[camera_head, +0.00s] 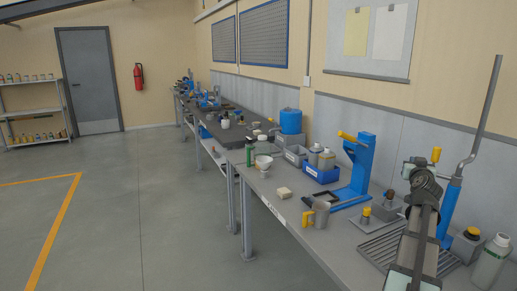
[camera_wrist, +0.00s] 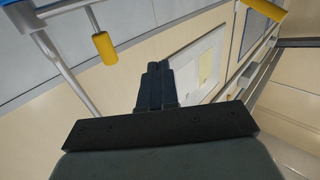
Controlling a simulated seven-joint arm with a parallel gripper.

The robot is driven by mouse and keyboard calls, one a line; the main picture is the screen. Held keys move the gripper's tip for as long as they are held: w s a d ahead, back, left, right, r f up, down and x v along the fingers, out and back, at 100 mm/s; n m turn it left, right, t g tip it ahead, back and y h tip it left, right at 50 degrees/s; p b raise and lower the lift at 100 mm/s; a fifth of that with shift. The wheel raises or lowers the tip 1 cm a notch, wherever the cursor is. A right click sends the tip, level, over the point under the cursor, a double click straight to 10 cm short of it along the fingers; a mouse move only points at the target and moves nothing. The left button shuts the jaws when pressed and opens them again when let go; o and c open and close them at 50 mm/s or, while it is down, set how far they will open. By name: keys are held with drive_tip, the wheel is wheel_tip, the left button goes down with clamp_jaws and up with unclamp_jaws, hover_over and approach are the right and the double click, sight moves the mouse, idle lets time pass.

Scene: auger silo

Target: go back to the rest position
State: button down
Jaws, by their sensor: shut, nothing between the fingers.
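My gripper (camera_wrist: 155,72) shows in the wrist view with its two dark fingers together and nothing between them. The fingers point toward the beige wall and the pinned papers (camera_wrist: 200,65), with free air around them. In the head view my arm rises at the lower right, over the near end of the grey workbench (camera_head: 262,200). The fingertips cannot be made out there.
A blue stand with a yellow handle (camera_head: 361,165) is left of my arm. A yellow grip (camera_wrist: 104,48) hangs upper left in the wrist view.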

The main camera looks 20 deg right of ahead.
drive_tip(key=w+a+f+n+g+y, duration=0.15)
drive_tip(key=w+a+f+y, duration=0.25)
drive_tip(key=w+a+f, duration=0.55)
drive_tip(key=w+a+f+n+y, duration=0.2)
drive_tip(key=w+a+f+y, duration=0.35)
drive_tip(key=a+f, duration=0.7)
drive_tip(key=w+a+f+n+g+y, duration=0.1)
drive_tip(key=a+f+n+g+y, duration=0.1)
drive_tip(key=a+f, duration=1)
drive_tip(key=w+a+f+n+g+y, duration=0.1)
drive_tip(key=a+f+g+y, duration=0.15)
drive_tip(key=a+f, duration=0.95)
drive_tip(key=s+a+f+n+g, duration=0.1)
drive_tip(key=s+a+f+g, duration=0.15)
drive_tip(key=s+a, duration=0.4)
drive_tip(key=s+a+f+n+g+h, duration=0.1)
drive_tip(key=s+a+f+g, duration=0.15)
drive_tip(key=a, duration=0.65)
drive_tip(key=s+a+f+n+g, duration=0.1)
drive_tip(key=s+a+f+g, duration=0.15)
drive_tip(key=s+a, duration=0.35)
drive_tip(key=s+f+g, duration=0.3)
drive_tip(key=s+f, duration=0.7)
drive_tip(key=s, duration=0.4)
drive_tip(key=s+f+g, duration=0.3)
drive_tip(key=s+f, duration=0.8)
drive_tip(key=s, duration=0.3)
drive_tip(key=shift+s+a, duration=0.3)
